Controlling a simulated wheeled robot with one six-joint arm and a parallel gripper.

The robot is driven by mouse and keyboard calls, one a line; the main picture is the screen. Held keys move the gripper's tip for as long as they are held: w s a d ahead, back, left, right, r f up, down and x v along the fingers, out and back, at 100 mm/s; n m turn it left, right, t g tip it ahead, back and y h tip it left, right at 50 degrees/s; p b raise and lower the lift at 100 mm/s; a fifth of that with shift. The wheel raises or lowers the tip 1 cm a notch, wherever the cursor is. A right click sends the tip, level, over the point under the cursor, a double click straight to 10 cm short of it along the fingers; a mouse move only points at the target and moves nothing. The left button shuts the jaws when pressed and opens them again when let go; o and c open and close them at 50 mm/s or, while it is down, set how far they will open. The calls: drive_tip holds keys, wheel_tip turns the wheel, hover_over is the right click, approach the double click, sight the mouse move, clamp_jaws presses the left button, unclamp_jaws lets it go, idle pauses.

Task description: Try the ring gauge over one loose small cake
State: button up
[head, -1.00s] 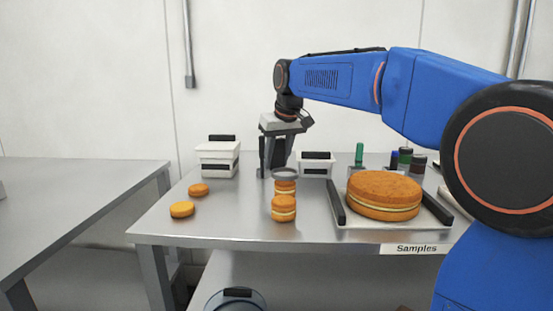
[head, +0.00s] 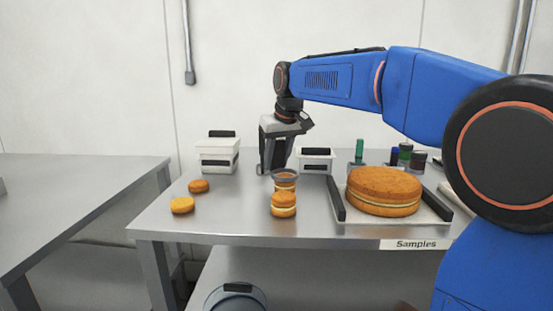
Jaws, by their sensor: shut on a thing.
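My gripper (head: 270,170) points down over the middle of the table and is shut on the grey ring gauge (head: 285,179). The ring is level, at the top of the rear small filled cake (head: 286,188). Orange cake shows inside the ring and below it. I cannot tell how far down around the cake the ring sits. A second small filled cake (head: 284,205) stands upright in front and partly hides the rear one. Both have a pale filling band.
Two flat orange rounds (head: 198,186) (head: 182,205) lie at the left. A large filled cake (head: 384,187) sits on a dark-sided tray (head: 350,217) at right. White boxes (head: 218,157) (head: 316,160) and several small jars (head: 405,155) stand behind. The front left tabletop is clear.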

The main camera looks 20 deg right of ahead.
sight(277, 142)
drive_tip(key=shift+f, duration=2.35)
idle(0.6)
drive_tip(key=shift+r, duration=0.1)
idle(1.0)
drive_tip(key=shift+r, duration=4.8)
